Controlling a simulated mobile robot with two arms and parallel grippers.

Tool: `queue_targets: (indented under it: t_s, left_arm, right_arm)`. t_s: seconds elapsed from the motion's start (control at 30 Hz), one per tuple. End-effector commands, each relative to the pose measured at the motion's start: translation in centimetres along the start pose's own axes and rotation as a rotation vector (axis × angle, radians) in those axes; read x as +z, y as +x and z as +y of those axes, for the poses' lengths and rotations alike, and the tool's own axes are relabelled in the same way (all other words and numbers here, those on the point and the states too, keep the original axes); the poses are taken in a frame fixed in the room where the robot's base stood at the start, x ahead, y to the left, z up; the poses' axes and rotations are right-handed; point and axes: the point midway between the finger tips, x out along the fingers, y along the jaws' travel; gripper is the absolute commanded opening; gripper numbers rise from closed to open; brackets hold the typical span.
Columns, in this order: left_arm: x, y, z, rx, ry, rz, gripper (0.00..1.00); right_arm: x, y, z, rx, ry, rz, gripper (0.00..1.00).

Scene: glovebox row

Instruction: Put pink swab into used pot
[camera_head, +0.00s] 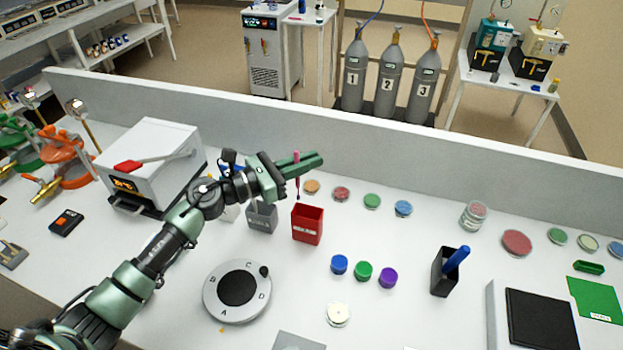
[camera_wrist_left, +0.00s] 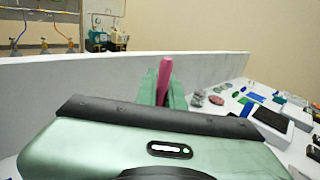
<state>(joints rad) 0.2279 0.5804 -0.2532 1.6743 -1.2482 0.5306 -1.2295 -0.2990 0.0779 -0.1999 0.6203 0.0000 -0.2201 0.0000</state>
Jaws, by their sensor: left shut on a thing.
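The pink swab (camera_head: 297,183) is held upright in my left gripper (camera_head: 297,165), which is shut on it. The swab's dark lower end hangs just above the left part of the open top of a red pot (camera_head: 307,226). I cannot tell whether the end is above or slightly behind the rim. The red pot has a small pale label too small to read. In the left wrist view the pink swab (camera_wrist_left: 165,78) stands between the green fingers. A grey pot (camera_head: 262,217) with a thin stick stands to the left of the red one. My right gripper is not in view.
A white box-shaped device (camera_head: 150,165) stands at left. A round dial (camera_head: 237,290) lies in front. Several coloured lids and dishes, such as a blue one (camera_head: 403,208), lie to the right. A black holder (camera_head: 444,272) holds a blue pen. A low wall (camera_head: 400,150) runs behind.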

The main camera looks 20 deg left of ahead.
Motion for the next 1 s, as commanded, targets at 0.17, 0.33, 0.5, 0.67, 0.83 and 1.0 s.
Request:
queue_targets:
  t_s: [0.17,0.33,0.5,0.67,0.83,1.0]
  left_arm:
    - [0.0,0.1,0.2,-0.010,-0.002,0.000,0.00]
    - [-1.0,0.1,0.2,-0.009,-0.003,0.000,0.00]
    - [-2.6,0.1,0.2,-0.008,-0.003,0.000,0.00]
    - [-4.4,0.1,0.2,-0.009,-0.001,0.000,0.00]
    - [-6.0,0.1,0.2,-0.008,-0.001,0.000,0.00]
    - [-7.5,0.1,0.2,-0.008,0.000,0.001,0.00]
  right_arm:
    - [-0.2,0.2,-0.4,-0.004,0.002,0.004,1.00]
    - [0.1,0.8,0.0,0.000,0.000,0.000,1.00]
    - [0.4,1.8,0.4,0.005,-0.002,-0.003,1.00]
    - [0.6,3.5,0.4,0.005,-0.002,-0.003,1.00]
    - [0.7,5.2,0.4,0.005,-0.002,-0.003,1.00]
    - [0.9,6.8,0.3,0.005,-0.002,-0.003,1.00]
